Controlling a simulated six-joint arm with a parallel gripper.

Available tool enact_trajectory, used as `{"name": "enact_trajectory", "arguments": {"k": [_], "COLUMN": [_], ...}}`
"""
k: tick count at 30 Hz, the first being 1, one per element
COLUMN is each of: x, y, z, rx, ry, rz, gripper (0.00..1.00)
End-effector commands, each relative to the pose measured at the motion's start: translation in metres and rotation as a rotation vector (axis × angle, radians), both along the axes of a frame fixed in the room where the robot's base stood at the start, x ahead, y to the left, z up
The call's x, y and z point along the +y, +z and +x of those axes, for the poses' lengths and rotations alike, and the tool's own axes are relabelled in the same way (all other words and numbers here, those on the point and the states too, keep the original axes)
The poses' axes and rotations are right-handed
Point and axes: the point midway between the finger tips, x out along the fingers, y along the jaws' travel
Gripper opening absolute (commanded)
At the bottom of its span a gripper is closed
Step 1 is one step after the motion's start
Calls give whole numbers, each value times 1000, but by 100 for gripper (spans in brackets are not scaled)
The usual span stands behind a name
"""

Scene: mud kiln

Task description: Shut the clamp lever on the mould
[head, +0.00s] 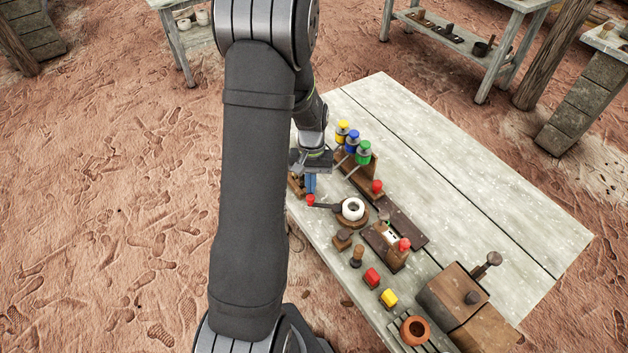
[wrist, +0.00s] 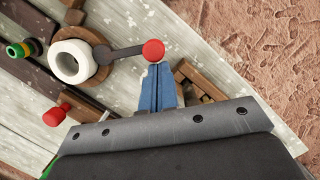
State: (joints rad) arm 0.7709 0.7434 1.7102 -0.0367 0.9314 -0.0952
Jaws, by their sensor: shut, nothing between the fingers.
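A white ring-shaped mould (head: 353,208) sits on a round wooden base on the table; it also shows in the wrist view (wrist: 72,61). A dark lever arm (head: 326,206) sticks out from it to the left in the head view and ends in a red ball knob (head: 310,200). In the wrist view the lever (wrist: 125,51) runs right to its knob (wrist: 153,51). My gripper (head: 310,190) has its blue fingers together and empty, pointing down right by the knob. In the wrist view the fingertips (wrist: 158,67) overlap the knob's lower edge; I cannot tell if they touch.
A rack with yellow, blue and green-topped pieces (head: 363,153) stands behind, with another red knob (head: 377,186) near it. A wooden block with a red knob (head: 404,244), red and yellow pieces (head: 388,298), a wooden box (head: 452,292) and a clay pot (head: 415,330) stand nearer. The table's right side is clear.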

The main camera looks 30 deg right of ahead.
Motion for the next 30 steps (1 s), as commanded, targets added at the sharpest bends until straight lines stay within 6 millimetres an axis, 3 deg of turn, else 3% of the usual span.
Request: {"name": "enact_trajectory", "arguments": {"k": [25,30], "x": [6,3], "y": [1,17], "z": [-4,0], "rx": [0,-2], "ry": [90,90], "rz": [0,-2], "gripper": [0,0]}}
